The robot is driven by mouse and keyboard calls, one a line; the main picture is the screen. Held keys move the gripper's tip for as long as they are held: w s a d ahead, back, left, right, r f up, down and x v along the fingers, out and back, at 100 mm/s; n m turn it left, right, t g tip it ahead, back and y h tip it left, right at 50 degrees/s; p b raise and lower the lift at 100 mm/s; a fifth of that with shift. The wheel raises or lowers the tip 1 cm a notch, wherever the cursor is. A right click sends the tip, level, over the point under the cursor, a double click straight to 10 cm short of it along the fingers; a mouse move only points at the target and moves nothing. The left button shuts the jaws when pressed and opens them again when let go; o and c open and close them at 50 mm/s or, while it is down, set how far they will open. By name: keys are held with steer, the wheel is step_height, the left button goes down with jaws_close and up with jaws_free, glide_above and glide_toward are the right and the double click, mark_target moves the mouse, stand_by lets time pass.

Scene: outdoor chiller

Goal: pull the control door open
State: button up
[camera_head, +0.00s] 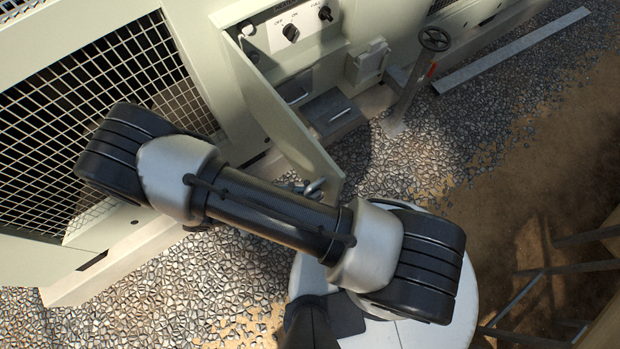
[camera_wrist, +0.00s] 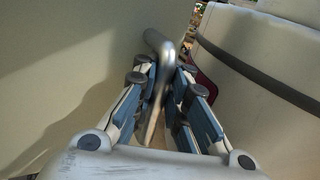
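The control door (camera_head: 285,115) is a pale flat panel that stands swung out from its cabinet, with switches showing behind it. Its metal handle (camera_head: 316,187) shows near the door's outer lower end, beside my arm. In the wrist view, the handle (camera_wrist: 160,46) is a bent grey bar against the pale door face (camera_wrist: 75,70). My gripper (camera_wrist: 166,78) has its two blue-grey fingers on either side of the bar, closed in on it with little gap showing.
A valve wheel (camera_head: 434,39) on a post stands to the right. A mesh grille (camera_head: 100,90) is at left. Gravel (camera_head: 470,125) is open at right; a railing (camera_head: 560,268) stands lower right.

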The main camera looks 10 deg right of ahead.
steer(key=o, duration=0.5)
steer(key=shift+w, duration=0.1)
steer(key=shift+o, duration=0.2)
steer(key=shift+a, duration=0.1)
steer(key=a, duration=1.2)
steer(key=shift+w, duration=0.25)
